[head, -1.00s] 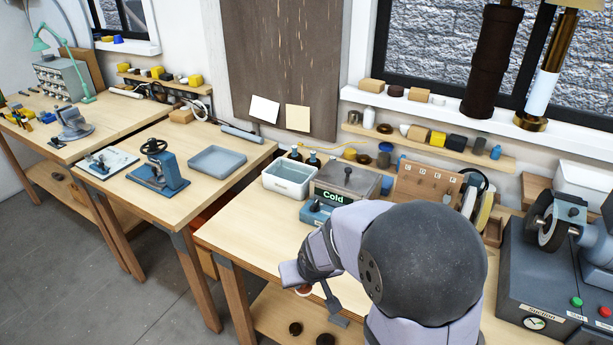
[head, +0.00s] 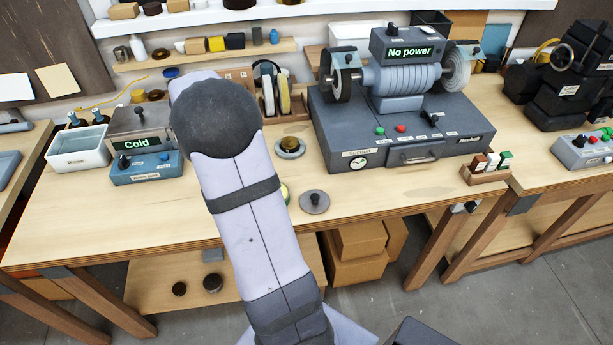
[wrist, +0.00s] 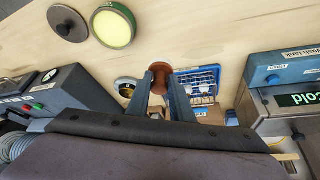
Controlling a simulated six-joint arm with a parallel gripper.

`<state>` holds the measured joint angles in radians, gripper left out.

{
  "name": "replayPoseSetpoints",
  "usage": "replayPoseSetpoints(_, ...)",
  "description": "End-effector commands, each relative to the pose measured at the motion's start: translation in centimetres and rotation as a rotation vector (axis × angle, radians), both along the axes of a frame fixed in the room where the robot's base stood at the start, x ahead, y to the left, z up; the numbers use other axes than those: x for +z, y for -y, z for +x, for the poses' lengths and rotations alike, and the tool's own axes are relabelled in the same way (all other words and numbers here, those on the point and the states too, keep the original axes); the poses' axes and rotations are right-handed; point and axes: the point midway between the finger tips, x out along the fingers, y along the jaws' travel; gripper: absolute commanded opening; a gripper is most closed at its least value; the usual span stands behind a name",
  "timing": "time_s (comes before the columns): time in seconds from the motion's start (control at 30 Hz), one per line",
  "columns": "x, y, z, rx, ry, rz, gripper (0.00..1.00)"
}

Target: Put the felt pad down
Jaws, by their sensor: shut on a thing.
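In the wrist view my gripper (wrist: 161,90) is shut on a reddish-brown round piece (wrist: 159,67), which I take to be the felt pad. Only part of it shows between the fingertips. It appears over the bench (wrist: 220,28), but I cannot tell whether it touches the wood. In the head view my arm hides the gripper and the pad. The bench top (head: 80,215) is bare in front of the wash tank.
A cream disc with a green rim (wrist: 114,25) and a grey disc with a knob (wrist: 67,23) lie close by. A brass piece (head: 290,144) stands behind them. The blue-based Cold unit (head: 147,168) and grinder base (head: 345,140) flank the space.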

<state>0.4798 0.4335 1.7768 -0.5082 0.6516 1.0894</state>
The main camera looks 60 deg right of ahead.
Motion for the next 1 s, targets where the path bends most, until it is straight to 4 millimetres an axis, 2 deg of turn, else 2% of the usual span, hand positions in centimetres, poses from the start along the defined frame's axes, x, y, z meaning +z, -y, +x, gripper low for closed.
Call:
replayPoseSetpoints(0.03, -0.4, 2.6, -1.0, -0.095, 0.001, 0.000, 0.01)
replayPoseSetpoints(0.2, -0.1, 9.1, -4.7, -0.387, 0.002, 0.000, 0.01)
replayPoseSetpoints(0.4, 0.3, 14.0, -8.7, -0.633, 0.004, 0.001, 0.01)
replayPoseSetpoints(0.6, 0.6, 16.1, -10.8, -0.750, 0.003, 0.001, 0.01)
replayPoseSetpoints(0.8, 0.7, 16.5, -11.2, -0.774, 0.002, 0.002, 0.01)
replayPoseSetpoints(1.0, -1.3, 16.4, -11.2, -0.770, -0.003, 0.002, 0.01)
